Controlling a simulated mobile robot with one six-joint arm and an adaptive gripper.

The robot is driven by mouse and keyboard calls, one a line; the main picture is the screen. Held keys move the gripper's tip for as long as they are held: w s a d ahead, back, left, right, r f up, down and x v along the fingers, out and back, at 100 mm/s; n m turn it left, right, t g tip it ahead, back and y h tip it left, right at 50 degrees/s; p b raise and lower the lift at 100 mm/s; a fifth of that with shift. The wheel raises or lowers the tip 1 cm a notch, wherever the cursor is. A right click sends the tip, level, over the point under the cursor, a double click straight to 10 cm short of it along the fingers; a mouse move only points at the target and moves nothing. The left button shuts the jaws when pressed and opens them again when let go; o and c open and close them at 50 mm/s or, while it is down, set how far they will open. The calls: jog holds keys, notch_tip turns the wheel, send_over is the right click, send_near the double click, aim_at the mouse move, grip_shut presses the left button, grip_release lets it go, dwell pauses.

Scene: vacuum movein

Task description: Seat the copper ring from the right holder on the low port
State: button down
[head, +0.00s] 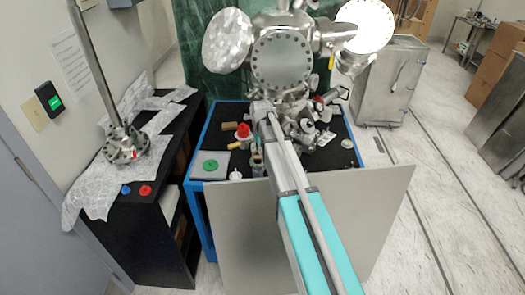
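The steel vacuum chamber (282,58) stands at the back of the blue-framed table (197,160), with a large bolted round flange facing me. Below it is a cluster of smaller metal fittings (303,122); I cannot tell which of them is the low port. My arm reaches from the bottom edge up to the front of the chamber. My gripper (262,110) is at its far end, just below the big flange; its fingers are too small to read. I cannot make out a copper ring or the right holder; the arm covers part of the tabletop.
Left on the table are a grey plate with a green disc (210,166), a white piece (236,175) and a red-topped yellow item (243,132). A large grey panel (345,220) fronts the table. A black shelf (150,215) with red and blue caps stands left.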

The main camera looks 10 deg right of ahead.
jog(key=shift+f+b, duration=0.8)
jog(key=shift+f, duration=0.25)
jog(key=shift+f+b, duration=0.5)
jog(key=shift+f, duration=0.05)
dwell(2.0)
jog(key=c, duration=0.7)
grip_release()
jog(key=shift+r, duration=0.25)
